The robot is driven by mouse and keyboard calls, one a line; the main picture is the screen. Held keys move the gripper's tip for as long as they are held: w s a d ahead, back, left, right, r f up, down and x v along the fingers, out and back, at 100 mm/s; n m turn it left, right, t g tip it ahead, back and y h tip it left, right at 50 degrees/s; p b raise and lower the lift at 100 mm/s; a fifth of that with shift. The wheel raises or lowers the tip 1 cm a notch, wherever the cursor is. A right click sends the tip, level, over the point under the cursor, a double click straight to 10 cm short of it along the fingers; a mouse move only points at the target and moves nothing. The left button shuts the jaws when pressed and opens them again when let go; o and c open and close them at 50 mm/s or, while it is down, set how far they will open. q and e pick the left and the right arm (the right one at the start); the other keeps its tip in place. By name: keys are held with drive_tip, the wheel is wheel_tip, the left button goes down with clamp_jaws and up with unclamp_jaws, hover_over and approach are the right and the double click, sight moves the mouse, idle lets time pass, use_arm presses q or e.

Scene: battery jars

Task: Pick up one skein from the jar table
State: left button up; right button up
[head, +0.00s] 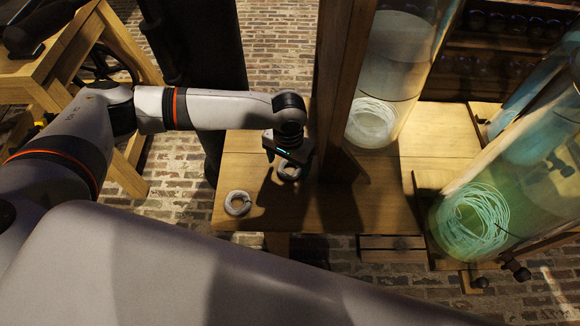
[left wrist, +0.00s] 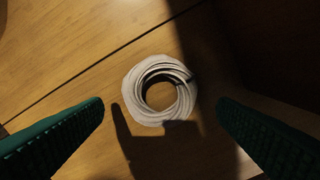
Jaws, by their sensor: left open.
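Two small grey-white ring-shaped skeins lie on the wooden jar table (head: 228,180). One skein (head: 238,203) lies near the table's front left edge. The other skein (head: 289,171) is partly hidden under my left gripper (head: 288,158). In the left wrist view, one skein (left wrist: 159,91) lies flat on the wood, ahead of and between the two open green-padded fingers of my left gripper (left wrist: 160,118). The fingers are apart from it and hold nothing. A finger's shadow falls beside and below the skein. My right gripper is not in view.
A thick wooden post (head: 340,80) rises from the table close to the right of my left gripper. A glass jar (head: 385,75) with pale coils stands behind it, and a greenish jar (head: 480,210) stands at the right. Bare tabletop lies left of the gripper.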

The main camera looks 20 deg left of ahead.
use_arm(q)
drive_tip(key=shift+f, duration=0.8)
drive_tip(key=shift+c, duration=0.5)
drive_tip(key=c, duration=1)
drive_tip(key=shift+o, duration=0.2)
drive_tip(key=shift+a+r, duration=0.1)
